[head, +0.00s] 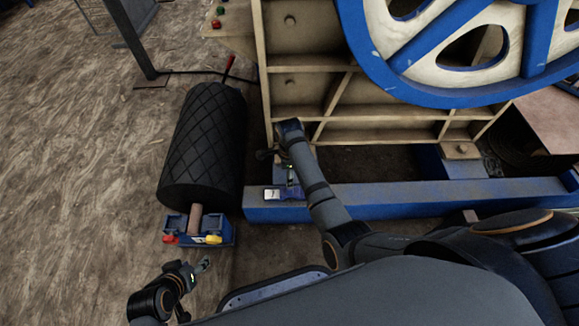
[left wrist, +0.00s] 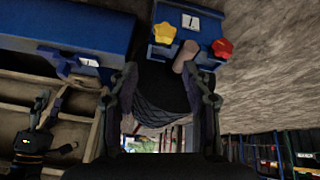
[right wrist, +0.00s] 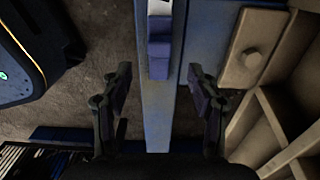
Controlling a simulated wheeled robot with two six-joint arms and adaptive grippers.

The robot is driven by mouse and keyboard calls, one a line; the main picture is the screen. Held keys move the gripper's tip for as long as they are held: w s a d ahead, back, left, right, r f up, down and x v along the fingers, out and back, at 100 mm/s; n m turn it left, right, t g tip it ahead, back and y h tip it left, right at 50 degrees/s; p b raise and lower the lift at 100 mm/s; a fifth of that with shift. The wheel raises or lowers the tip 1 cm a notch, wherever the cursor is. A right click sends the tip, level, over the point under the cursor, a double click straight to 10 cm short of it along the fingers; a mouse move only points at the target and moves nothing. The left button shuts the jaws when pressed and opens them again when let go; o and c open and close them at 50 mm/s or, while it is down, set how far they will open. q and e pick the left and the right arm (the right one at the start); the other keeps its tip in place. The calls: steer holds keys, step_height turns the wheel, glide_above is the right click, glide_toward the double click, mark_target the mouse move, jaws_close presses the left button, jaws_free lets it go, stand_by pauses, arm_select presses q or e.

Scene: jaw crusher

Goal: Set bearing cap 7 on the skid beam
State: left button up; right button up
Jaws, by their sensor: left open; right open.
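The long blue skid beam (head: 400,197) runs across the floor below the crusher frame. A small blue piece with a white label (head: 285,193) is at its left end; I cannot tell whether it is bearing cap 7. My right gripper (head: 284,168) is open above that end; in the right wrist view its fingers stand either side of the beam (right wrist: 158,125), with a raised blue block (right wrist: 159,45) ahead. My left gripper (head: 204,264) is open and empty, below a blue bearing block (head: 225,234) with red and yellow knobs and an unclear label, also in the left wrist view (left wrist: 190,48).
A black ribbed roller (head: 203,145) lies left of the beam, its shaft at the blue block. The tan crusher frame (head: 300,95) and blue-rimmed flywheel (head: 440,85) stand behind. Bare floor (head: 80,180) lies to the left.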

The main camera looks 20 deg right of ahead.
arm_select(q)
steer(key=shift+s+a+r+g+p, duration=0.15)
steer(key=shift+s+r+g+p, duration=0.25)
steer(key=shift+s+g+p, duration=0.2)
arm_select(e)
step_height(320, 180, up, 3)
steer(key=shift+r, duration=0.1)
steer(key=s+d+f+n+t, duration=0.1)
steer(key=s+d+f+n, duration=0.15)
steer(key=s+n, duration=0.3)
steer(key=s+d+f+n+t, duration=0.1)
steer(key=s+d+f+n, duration=0.15)
steer(key=s+n, duration=0.35)
arm_select(q)
steer(key=shift+w, duration=0.1)
arm_select(e)
steer(key=s+r+n+t+y, duration=0.1)
steer(key=s+r+n, duration=0.3)
steer(key=s+n, duration=0.6)
steer(key=shift+t, duration=0.8)
arm_select(q)
steer(key=shift+r, duration=0.1)
arm_select(e)
steer(key=shift+s+d+r, duration=0.1)
